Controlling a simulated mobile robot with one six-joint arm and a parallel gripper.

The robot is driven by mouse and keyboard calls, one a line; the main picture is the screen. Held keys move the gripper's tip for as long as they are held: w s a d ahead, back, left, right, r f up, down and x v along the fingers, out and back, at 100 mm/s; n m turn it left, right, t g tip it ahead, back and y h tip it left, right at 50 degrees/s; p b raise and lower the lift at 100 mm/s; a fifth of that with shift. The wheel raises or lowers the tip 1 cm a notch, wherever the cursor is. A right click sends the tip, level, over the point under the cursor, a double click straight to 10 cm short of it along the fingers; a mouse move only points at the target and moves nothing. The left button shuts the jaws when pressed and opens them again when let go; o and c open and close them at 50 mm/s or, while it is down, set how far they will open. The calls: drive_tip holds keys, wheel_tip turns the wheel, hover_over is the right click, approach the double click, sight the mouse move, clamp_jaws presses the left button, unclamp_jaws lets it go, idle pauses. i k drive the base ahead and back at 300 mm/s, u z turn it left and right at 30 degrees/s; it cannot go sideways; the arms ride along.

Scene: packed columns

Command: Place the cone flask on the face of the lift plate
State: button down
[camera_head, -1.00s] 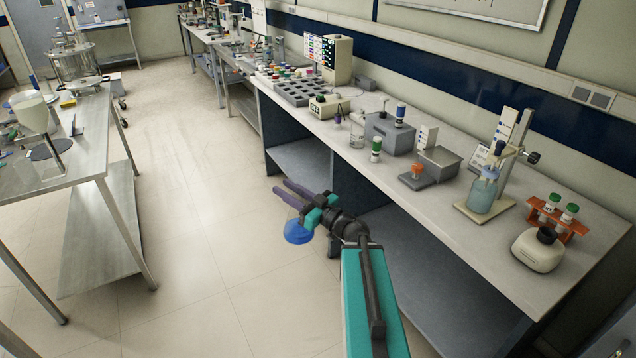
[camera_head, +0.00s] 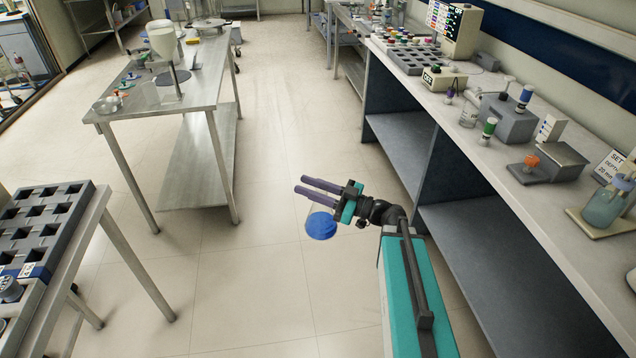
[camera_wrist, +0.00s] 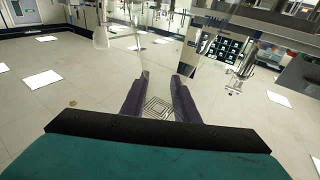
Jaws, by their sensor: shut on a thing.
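My gripper (camera_head: 304,187) has two purple fingers and is out over the open floor between the benches, with no surface close under it. It is shut on the cone flask (camera_head: 321,226), a clear vessel with blue contents that hangs below the fingers. The flask's upper part is hard to make out behind the fingers. In the wrist view my gripper (camera_wrist: 159,82) points across the room, and the clear glass is hard to separate from the background. I cannot tell which thing, if any in view, is the lift plate.
A steel table (camera_head: 140,110) at left carries a white funnel-shaped vessel (camera_head: 163,40) on a stand. A nearer table at lower left holds a dark rack (camera_head: 45,222). The long bench at right bears a grey box (camera_head: 508,118) and bottles. The floor between is clear.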

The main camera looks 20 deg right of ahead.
sight(562, 152)
drive_tip(key=z, duration=0.2)
drive_tip(key=i, duration=1.1)
drive_tip(key=u, duration=0.15)
